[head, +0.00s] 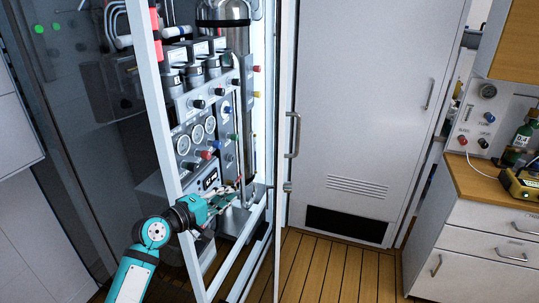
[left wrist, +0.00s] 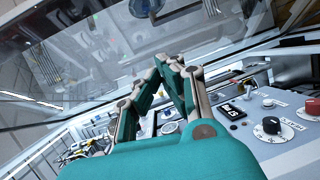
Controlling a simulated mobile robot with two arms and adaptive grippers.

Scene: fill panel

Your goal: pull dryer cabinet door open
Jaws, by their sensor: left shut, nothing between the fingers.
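The dryer cabinet (head: 167,130) has a pale frame, with gauges, knobs and steel cylinders inside. A narrow pale door panel (head: 284,215) stands at its right side, seen nearly edge-on, with a vertical metal handle (head: 293,135). I cannot tell how far this door is swung. My left gripper (head: 233,190) is shut and empty. It reaches past the front post to the lower part of the instrument panel, left of the handle and apart from it. In the left wrist view its fingertips (left wrist: 170,62) are together below a dark glass pane (left wrist: 130,45). My right gripper is out of view.
A closed grey door (head: 375,90) with a vent stands behind, right of the cabinet. A drawer counter (head: 480,225) with a yellow device (head: 521,183) is at the right. The wooden floor (head: 340,270) between is clear. Knobs (left wrist: 272,125) lie close to the gripper.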

